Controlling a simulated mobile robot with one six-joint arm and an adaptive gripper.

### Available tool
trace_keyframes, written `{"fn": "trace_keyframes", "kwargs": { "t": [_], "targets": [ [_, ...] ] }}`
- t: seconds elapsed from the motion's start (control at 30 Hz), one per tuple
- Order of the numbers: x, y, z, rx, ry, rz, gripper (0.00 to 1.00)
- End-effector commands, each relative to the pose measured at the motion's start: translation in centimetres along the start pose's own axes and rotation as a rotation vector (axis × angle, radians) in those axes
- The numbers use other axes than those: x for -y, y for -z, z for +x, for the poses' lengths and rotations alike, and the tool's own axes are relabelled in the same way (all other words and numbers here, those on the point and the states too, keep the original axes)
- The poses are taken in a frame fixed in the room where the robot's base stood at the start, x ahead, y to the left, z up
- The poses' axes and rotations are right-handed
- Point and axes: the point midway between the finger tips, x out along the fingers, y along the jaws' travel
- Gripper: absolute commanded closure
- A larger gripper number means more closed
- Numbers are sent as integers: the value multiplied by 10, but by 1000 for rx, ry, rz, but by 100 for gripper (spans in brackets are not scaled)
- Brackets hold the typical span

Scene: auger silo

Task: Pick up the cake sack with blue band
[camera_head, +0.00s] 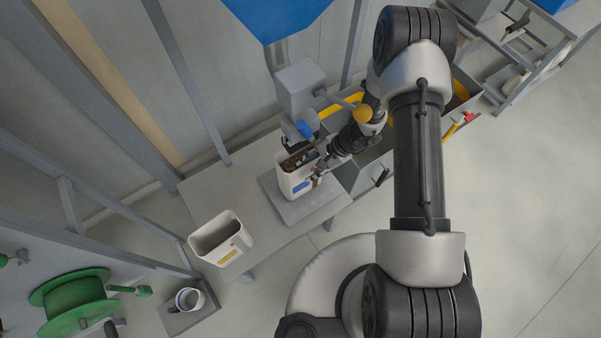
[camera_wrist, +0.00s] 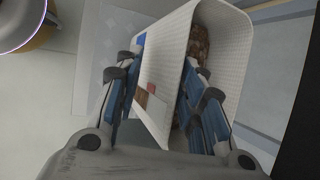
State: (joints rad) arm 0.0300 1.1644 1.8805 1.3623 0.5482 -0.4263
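The white sack with a blue band (camera_head: 301,186) stands upright on a grey plate below the auger spout, its open top showing brown contents. In the wrist view the white sack (camera_wrist: 163,75) fills the space between my fingers, with a blue patch, a red patch and a brown patch on its face. My gripper (camera_wrist: 160,95) is open around the sack's near wall: the left finger is outside, the right finger appears over or inside the opening. In the head view my gripper (camera_head: 318,172) is at the sack's right side. Finger contact cannot be told.
A second white sack (camera_head: 222,241) with a yellow band stands on the bench (camera_head: 200,190) to the left. A mug (camera_head: 188,299) sits on a small stand below it. A green reel (camera_head: 72,300) is at lower left. A grey bin (camera_head: 375,160) is to the right.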

Motion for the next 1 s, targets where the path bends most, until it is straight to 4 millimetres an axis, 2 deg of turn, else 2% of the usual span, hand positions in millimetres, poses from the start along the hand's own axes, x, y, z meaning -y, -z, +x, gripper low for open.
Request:
{"fn": "trace_keyframes", "kwargs": {
  "t": [0.2,0.33,1.0],
  "targets": [
    [-4,-7,34,2,-4,-2,64],
    [-3,-6,47,0,-2,-1,64],
    [-3,-6,51,0,-1,0,64]
  ]
}}
